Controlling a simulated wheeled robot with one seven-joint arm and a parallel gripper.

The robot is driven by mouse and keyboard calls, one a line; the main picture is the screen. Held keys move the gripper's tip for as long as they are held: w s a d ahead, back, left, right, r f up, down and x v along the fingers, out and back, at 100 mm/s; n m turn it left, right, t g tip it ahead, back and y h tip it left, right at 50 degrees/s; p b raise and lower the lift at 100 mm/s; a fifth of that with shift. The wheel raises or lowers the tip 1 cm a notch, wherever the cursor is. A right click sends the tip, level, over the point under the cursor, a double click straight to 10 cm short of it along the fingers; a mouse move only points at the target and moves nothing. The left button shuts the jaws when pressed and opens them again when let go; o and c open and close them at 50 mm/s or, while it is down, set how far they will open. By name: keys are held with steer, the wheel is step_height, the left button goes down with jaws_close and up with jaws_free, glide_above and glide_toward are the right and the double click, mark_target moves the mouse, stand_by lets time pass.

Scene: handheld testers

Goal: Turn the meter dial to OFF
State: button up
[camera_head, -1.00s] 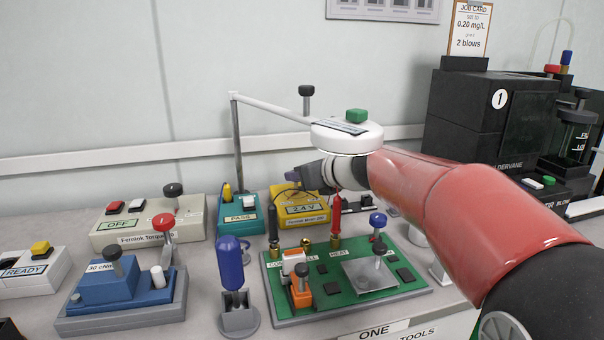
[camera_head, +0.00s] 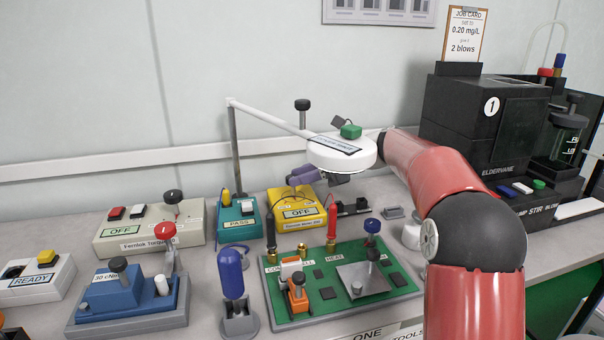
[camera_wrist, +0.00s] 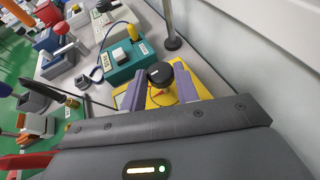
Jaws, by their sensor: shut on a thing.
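The yellow meter (camera_head: 284,207) stands at the back middle of the bench, behind the green board. Its display (camera_head: 300,213) reads OFF. My gripper (camera_head: 303,176) is over the meter's top, partly hidden by the white lamp head. In the wrist view, the purple fingers of my gripper (camera_wrist: 160,88) are on either side of the black dial knob (camera_wrist: 160,73), shut on it. The yellow meter body (camera_wrist: 200,89) shows under and around the fingers. The dial's pointer and markings cannot be made out.
The white lamp (camera_head: 340,152) hangs close above my gripper. A teal PASS box (camera_head: 238,222) stands just left of the meter. Red and black probes rise in front, by the green board (camera_head: 330,298). A black machine (camera_head: 480,130) is at the right.

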steer(key=shift+w+n+g, duration=0.3)
steer(key=shift+n+g, duration=0.8)
steer(key=shift+g, duration=0.2)
steer(key=o, duration=1)
steer(key=shift+c, duration=0.2)
